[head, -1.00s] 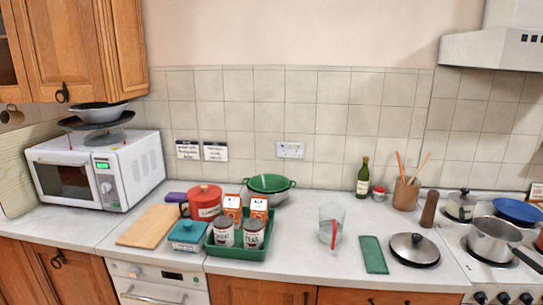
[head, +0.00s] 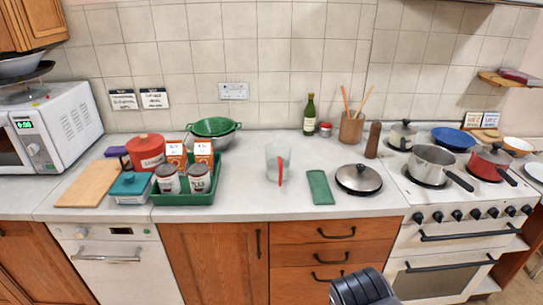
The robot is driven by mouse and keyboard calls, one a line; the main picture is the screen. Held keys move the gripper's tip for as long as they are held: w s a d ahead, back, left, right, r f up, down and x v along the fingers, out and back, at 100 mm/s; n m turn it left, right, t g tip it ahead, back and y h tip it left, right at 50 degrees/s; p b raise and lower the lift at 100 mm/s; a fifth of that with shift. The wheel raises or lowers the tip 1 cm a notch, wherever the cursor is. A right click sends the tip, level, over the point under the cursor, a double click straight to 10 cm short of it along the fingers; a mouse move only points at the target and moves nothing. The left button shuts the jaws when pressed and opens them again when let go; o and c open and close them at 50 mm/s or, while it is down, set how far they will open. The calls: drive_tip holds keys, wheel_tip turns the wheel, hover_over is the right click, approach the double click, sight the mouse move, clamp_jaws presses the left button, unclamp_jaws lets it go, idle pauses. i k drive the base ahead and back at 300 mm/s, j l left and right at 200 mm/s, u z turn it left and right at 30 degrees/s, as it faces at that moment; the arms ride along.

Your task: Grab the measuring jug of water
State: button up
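The measuring jug (head: 285,156) is clear, with a red handle facing the front. It stands upright on the pale worktop, between the green tray and a green cloth. Its water is hard to make out at this size. A dark, rounded part of my arm shows at the bottom edge, below and to the right of the jug and well apart from it. My gripper's fingers cannot be made out.
Left of the jug is a green tray (head: 183,199) with tins and cartons. A green colander (head: 214,127) stands behind it. To the right are a folded green cloth (head: 320,187), a lidded pan (head: 358,179) and a hob with pots. Worktop in front of the jug is clear.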

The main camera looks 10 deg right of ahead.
sight(277, 153)
drive_tip(key=i+j+z, duration=0.15)
drive_tip(key=i+z, duration=0.25)
drive_tip(key=i+j+z, duration=0.2)
drive_tip(key=i+z, duration=0.25)
drive_tip(key=i+j+z, duration=0.25)
drive_tip(key=z, duration=0.15)
drive_tip(key=j, duration=0.1)
